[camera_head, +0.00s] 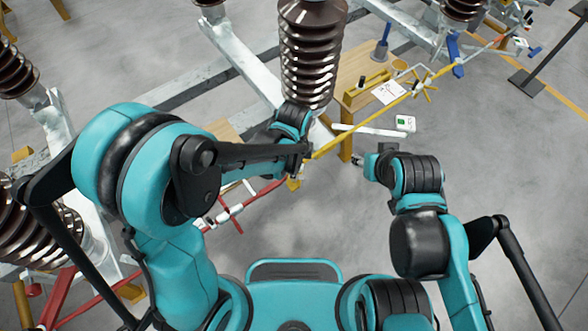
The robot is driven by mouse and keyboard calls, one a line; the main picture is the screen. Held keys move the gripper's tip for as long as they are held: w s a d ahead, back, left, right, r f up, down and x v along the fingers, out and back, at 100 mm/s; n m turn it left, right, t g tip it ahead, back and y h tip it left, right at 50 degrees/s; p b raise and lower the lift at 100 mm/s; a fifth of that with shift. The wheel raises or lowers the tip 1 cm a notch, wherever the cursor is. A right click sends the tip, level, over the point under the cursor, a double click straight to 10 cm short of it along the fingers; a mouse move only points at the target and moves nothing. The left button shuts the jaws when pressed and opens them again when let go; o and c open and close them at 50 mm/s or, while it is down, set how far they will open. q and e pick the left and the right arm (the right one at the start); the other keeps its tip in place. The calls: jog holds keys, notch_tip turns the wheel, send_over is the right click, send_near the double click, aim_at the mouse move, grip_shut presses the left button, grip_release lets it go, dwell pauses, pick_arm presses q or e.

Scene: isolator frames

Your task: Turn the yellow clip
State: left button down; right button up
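A long yellow rod (375,118) runs diagonally from beside my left arm's end up to the right. A yellow piece with several spokes (425,88) sits on the rod near its upper part. A small yellow piece (293,184) shows just below my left arm's end; I cannot tell which of these is the clip. My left gripper (303,160) is at the lower end of the rod, largely hidden by its own arm, so its fingers are unclear. My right gripper (360,160) is right of the rod's lower end, small and dark, and its fingers are unclear.
A wooden table (355,68) with a white sheet (390,92) and a blue tool (381,45) stands behind the rod. A brown ribbed insulator (310,55) rises at the top middle. Grey metal beams and red bars (235,210) lie left. Open floor (500,160) spreads right.

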pick_arm(q)
jog(key=n+b, duration=0.1)
jog(key=n, duration=0.3)
jog(key=shift+n, duration=0.4)
jog(key=n, duration=0.4)
jog(key=shift+n+b, duration=0.3)
jog(key=shift+b, duration=0.05)
jog(key=n, duration=0.4)
jog(key=shift+b, duration=0.3)
jog(key=shift+n, duration=2.2)
jog(key=c, duration=1.9)
grip_release()
jog(key=shift+c, duration=0.2)
